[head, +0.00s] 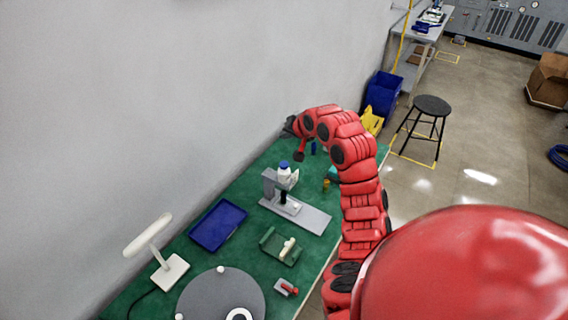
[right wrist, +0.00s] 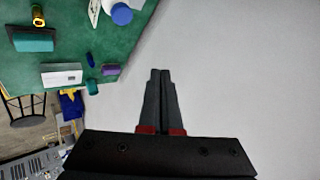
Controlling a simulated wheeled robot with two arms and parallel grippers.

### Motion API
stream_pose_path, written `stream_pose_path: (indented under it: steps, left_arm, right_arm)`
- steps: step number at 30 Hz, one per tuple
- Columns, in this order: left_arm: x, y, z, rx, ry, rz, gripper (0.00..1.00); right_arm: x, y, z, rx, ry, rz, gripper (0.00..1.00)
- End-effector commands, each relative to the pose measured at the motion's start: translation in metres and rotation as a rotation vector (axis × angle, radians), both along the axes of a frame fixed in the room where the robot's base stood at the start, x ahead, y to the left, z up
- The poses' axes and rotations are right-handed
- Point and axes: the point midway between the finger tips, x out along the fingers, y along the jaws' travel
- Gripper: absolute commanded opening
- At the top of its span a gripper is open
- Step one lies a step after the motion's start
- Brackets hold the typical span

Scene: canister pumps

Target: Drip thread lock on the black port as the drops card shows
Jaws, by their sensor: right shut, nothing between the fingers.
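The card's marks are too small to read. A small black part (head: 283,197) sits below the bottle on the grey base; I cannot tell if it is the black port. My right gripper (right wrist: 160,72) is shut and empty, pointing toward the blank wall. My left gripper is not in view.
A blue tray (head: 218,225), a white lamp (head: 170,272), a grey round disc (head: 222,297), a green cradle (head: 280,247) and a red-handled clamp (head: 289,288) share the bench. A white box (right wrist: 61,75) and small coloured cylinders lie near its far end. A stool (head: 432,106) stands beyond.

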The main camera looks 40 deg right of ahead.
Motion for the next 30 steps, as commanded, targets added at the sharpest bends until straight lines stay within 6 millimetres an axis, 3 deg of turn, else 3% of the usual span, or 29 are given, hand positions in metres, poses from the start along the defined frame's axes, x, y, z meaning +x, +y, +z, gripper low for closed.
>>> stream_pose_path:
  steps: [8,21,30]
  left_arm:
    - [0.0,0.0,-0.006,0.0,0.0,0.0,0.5]
    - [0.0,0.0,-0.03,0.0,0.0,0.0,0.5]
    - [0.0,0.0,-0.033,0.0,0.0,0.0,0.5]
  right_arm:
    - [0.0,0.0,-0.016,0.0,0.002,-0.001,0.0]
    - [0.0,0.0,-0.075,0.0,0.0,0.0,0.0]
    - [0.0,0.0,-0.088,-0.001,-0.001,0.001,0.0]
